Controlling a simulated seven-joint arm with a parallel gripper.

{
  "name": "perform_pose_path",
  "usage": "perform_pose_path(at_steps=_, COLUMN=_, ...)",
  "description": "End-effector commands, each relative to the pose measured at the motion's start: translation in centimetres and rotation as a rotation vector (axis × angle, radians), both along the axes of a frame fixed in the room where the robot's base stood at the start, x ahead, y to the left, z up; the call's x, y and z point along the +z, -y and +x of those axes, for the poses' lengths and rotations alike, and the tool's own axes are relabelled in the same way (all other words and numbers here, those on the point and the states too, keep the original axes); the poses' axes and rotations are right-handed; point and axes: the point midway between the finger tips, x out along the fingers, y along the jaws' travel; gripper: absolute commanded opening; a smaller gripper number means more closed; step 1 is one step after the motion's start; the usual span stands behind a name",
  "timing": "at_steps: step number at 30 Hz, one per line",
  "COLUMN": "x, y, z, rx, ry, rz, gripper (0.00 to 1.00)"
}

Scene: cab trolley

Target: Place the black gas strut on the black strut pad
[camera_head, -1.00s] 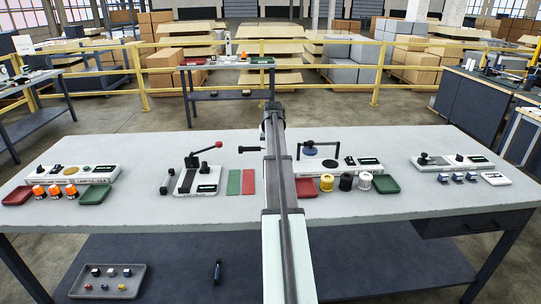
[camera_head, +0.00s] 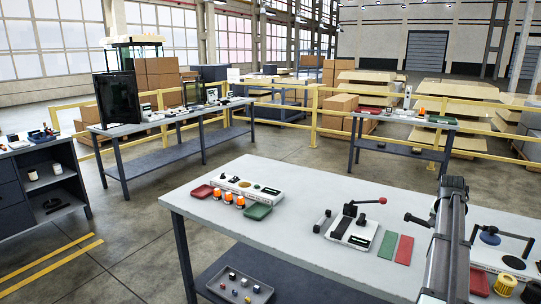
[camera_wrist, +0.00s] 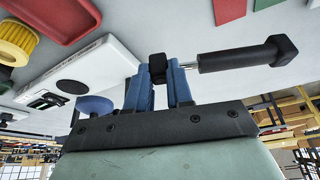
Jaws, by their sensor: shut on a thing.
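My gripper (camera_wrist: 158,82) has blue fingers and is shut on the black gas strut (camera_wrist: 235,60). In the wrist view the strut sticks out sideways to the right, with a bright rod near the fingers and a thick black body ending in a block. In the head view the strut (camera_head: 418,220) shows left of my arm, above the table; the fingers are hidden behind the arm. I cannot pick out the black strut pad with certainty in either view.
The grey table (camera_head: 300,205) carries a white station with a red-knobbed lever (camera_head: 355,228), green and red plates (camera_head: 397,248), a red tray (camera_head: 203,191), a green tray (camera_head: 257,212) and orange-topped jars. A long table (camera_head: 180,123) and dark cabinet (camera_head: 45,185) stand left, with open floor between.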

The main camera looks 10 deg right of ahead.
Motion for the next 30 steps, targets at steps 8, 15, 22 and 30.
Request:
perform_pose_path(at_steps=8, x=0.5, y=-9.3, z=0.7, rx=0.05, ry=0.001, rz=0.0, gripper=0.0)
perform_pose_path(at_steps=15, x=1.0, y=-17.7, z=2.7, rx=0.151, ry=0.001, rz=-0.002, gripper=0.0)
perform_pose_path(at_steps=22, x=1.6, y=-25.4, z=4.5, rx=0.257, ry=0.001, rz=-0.001, gripper=0.0)
perform_pose_path(at_steps=30, x=2.2, y=-33.9, z=6.2, rx=0.381, ry=0.002, rz=0.0, gripper=0.0)
